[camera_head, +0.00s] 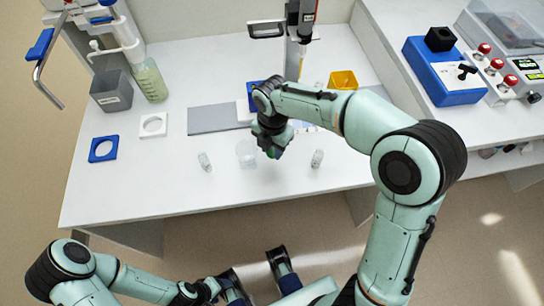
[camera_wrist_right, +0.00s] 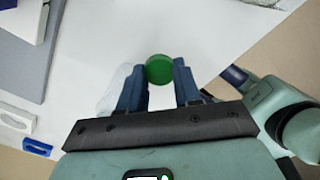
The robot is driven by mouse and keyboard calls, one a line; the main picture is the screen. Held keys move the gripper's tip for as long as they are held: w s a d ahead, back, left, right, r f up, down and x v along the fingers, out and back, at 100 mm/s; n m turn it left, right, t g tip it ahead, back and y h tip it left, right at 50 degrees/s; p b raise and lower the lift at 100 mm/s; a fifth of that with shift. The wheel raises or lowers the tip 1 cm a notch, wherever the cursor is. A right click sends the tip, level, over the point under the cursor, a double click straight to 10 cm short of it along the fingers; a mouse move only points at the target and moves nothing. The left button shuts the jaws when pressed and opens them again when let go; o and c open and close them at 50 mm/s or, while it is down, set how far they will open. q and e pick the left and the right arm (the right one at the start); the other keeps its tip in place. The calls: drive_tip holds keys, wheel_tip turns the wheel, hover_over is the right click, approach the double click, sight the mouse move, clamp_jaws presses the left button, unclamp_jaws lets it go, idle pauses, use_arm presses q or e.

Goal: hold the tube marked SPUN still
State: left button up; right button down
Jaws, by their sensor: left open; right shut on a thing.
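My right gripper (camera_head: 272,150) is over the front middle of the bench, pointing down. It is shut on a green-capped tube (camera_wrist_right: 159,70), whose round cap shows between the two blue fingers in the right wrist view. The tube's body is hidden below the cap, and no SPUN marking can be read. Only a bit of green shows under the gripper in the head view. My left gripper (camera_head: 257,270) is low in front of the bench, away from the tube, with its fingers wide apart and empty.
A clear cup (camera_head: 246,154) stands just left of the right gripper. Small clear vials stand at left (camera_head: 204,161) and right (camera_head: 317,158). A grey mat (camera_head: 213,118), a yellow bin (camera_head: 343,80) and a blue device (camera_head: 440,72) lie farther back.

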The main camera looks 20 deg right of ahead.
sight(272, 163)
wheel_tip(272, 163, down, 5)
drive_tip(key=shift+f+b, duration=0.15)
drive_tip(key=shift+b, duration=0.35)
drive_tip(key=shift+f, duration=0.2)
drive_tip(key=c, duration=1.1)
unclamp_jaws()
drive_tip(key=shift+o, duration=0.2)
drive_tip(key=shift+r, duration=0.1)
